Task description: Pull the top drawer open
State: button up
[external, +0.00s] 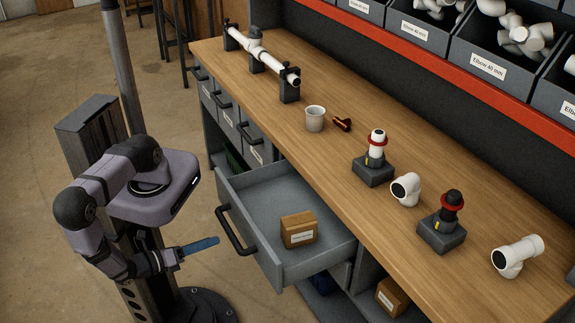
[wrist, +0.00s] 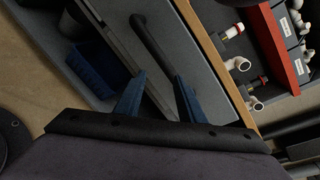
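The grey drawer (external: 290,265) directly under the worktop stands pulled out, with a small cardboard box (external: 298,230) inside. Its black bar handle (external: 234,232) is on the front face. The handle also shows in the wrist view (wrist: 153,42), running diagonally across the grey front (wrist: 190,50). My gripper (external: 216,241) is in front of the drawer, with its blue fingertips close to the handle's lower part. In the wrist view my gripper (wrist: 159,77) has its two blue fingers apart, and nothing is held between them. Whether a fingertip touches the handle I cannot tell.
Several smaller closed drawers (external: 225,110) are left of the open one. The worktop (external: 330,165) holds a cup (external: 315,118), white pipe fittings and dark stands. Another box (external: 391,297) sits on the shelf below. A blue bin (wrist: 92,68) shows below the drawer.

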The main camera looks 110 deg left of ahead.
aim_at(229, 232)
jog(key=n, duration=0.2)
jog(key=a+r+n+t+h+p, duration=0.1)
jog(key=n, duration=0.2)
jog(key=n+p, duration=0.1)
jog(key=n, duration=0.1)
jog(key=shift+a+r+n+h, duration=0.2)
jog(key=shift+a+n+h, duration=0.1)
jog(key=shift+h, duration=0.1)
jog(key=shift+b+x, duration=0.7)
jog(key=shift+x, duration=2.9)
jog(key=shift+r, duration=0.1)
grip_shut()
